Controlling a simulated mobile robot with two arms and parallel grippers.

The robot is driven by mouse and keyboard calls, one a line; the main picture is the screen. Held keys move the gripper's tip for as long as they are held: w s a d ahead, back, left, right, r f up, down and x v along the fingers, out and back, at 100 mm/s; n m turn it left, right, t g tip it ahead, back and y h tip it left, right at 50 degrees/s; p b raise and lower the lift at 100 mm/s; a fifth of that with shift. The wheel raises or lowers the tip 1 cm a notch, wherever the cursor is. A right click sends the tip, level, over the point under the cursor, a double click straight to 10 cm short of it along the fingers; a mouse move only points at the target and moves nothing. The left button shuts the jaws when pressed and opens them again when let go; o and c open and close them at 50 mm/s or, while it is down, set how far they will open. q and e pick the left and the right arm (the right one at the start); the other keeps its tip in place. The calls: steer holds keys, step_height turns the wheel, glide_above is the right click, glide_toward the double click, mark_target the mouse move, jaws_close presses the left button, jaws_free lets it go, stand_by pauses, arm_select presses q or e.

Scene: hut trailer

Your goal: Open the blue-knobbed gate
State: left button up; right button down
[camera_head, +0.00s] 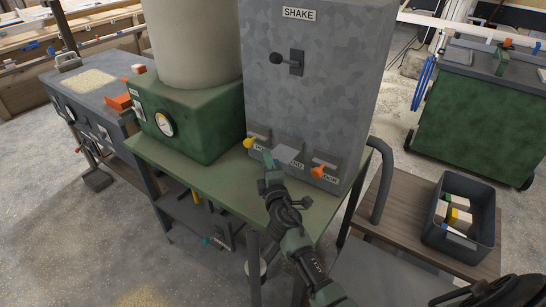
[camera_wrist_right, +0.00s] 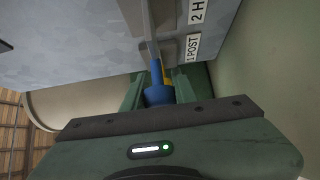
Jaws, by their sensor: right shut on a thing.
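The grey cabinet (camera_head: 310,90) marked SHAKE stands on a green table. A row of gates runs along its lower front. My right gripper (camera_head: 269,160) reaches up to the middle gate's plate (camera_head: 289,154). In the right wrist view the blue knob (camera_wrist_right: 158,95) sits between the fingers of my right gripper (camera_wrist_right: 160,90), which is shut on it. In the head view the gripper hides the blue knob. The yellow knob (camera_head: 249,142) is left of the gripper, and the orange knob (camera_head: 317,172) is to its right. My left gripper is not in view.
A green box with a gauge (camera_head: 190,122) and a large pale cylinder stand left of the cabinet. A black lever (camera_head: 278,58) sticks out above the gates. A grey bin (camera_head: 485,205) holds several blocks at right. Bare green tabletop (camera_head: 205,178) lies in front.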

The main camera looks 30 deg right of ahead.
steer(key=shift+f, duration=0.1)
steer(key=c, duration=1.1)
jaws_free()
steer(key=shift+d, duration=0.1)
steer(key=shift+s, duration=0.1)
steer(key=v, duration=0.7)
steer(key=shift+s, duration=0.25)
